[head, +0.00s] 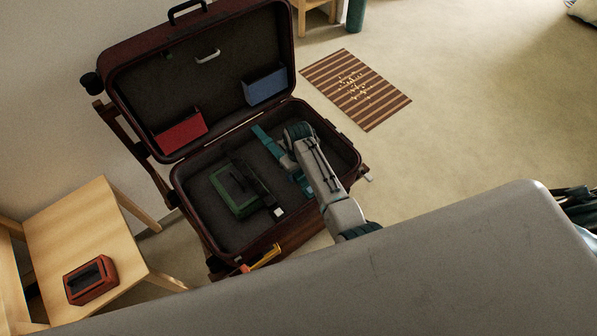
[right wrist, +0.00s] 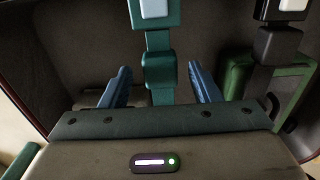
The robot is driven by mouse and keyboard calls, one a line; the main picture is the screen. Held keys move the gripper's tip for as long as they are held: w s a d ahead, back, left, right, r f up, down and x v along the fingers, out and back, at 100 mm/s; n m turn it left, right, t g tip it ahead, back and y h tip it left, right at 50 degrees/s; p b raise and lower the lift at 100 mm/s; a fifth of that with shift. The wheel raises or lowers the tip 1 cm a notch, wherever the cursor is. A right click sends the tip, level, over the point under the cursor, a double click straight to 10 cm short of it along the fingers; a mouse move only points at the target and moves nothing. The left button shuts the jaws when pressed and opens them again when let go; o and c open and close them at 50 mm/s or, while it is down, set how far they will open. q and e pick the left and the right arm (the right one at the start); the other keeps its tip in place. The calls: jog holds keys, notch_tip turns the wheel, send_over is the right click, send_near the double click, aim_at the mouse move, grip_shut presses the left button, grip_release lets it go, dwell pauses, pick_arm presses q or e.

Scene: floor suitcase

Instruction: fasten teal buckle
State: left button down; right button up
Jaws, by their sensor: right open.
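The teal strap (head: 266,139) lies inside the open suitcase (head: 180,190), at the right side of its lower half. In the right wrist view, the teal buckle piece (right wrist: 160,72) is on this strap, with a teal part bearing a pale square (right wrist: 155,9) just beyond it. I cannot tell whether the two parts are latched. My right gripper (head: 296,174) reaches down into the suitcase over the strap. In the right wrist view its blue fingers (right wrist: 160,85) are spread on either side of the teal piece, apart from it. My left gripper is not in view.
A black strap (head: 262,190) with a pale end crosses a green case (head: 228,195) left of my gripper. The raised lid (head: 215,85) holds red (head: 180,132) and blue (head: 264,86) pockets. A wooden table (head: 85,235) with a red object (head: 91,280) stands at left.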

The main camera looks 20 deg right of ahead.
aim_at(304, 183)
jog(key=shift+f, duration=0.6)
grip_shut()
jog(key=shift+s+d+r+p, duration=0.15)
jog(key=shift+s+p, duration=0.3)
jog(key=shift+p, duration=0.15)
jog(key=shift+s+d+r+p, duration=0.1)
jog(key=shift+s+d+p, duration=0.05)
jog(key=shift+s+p, duration=0.35)
jog(key=shift+s+d+p, duration=0.1)
jog(key=shift+s+p, duration=0.15)
jog(key=shift+p, duration=0.1)
jog(key=shift+s+f, duration=0.1)
jog(key=shift+f, duration=0.25)
grip_release()
jog(key=shift+s+d, duration=0.1)
